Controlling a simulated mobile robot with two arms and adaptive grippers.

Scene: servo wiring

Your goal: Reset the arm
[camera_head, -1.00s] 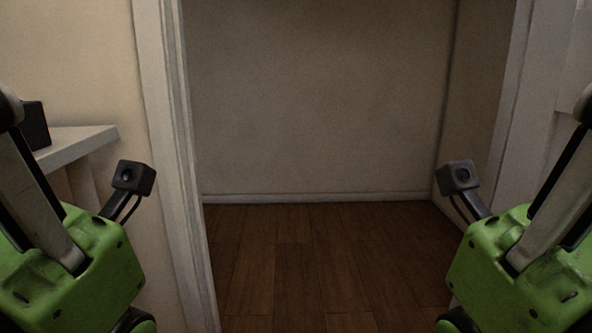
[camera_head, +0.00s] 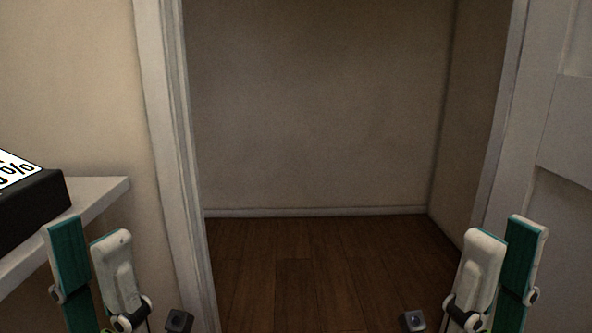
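My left gripper (camera_head: 86,235) points upward at the lower left. Its two fingers, one showing a teal pad and one showing a pale back, stand apart, with nothing seen between them. My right gripper (camera_head: 506,232) mirrors it at the lower right, also pointing upward. Its fingers look apart and empty. The lower parts of both grippers and most of both arms are below the picture.
A white-framed doorway (camera_head: 165,130) opens onto an empty wooden floor (camera_head: 310,270). A pale panel (camera_head: 560,130) stands at the right.

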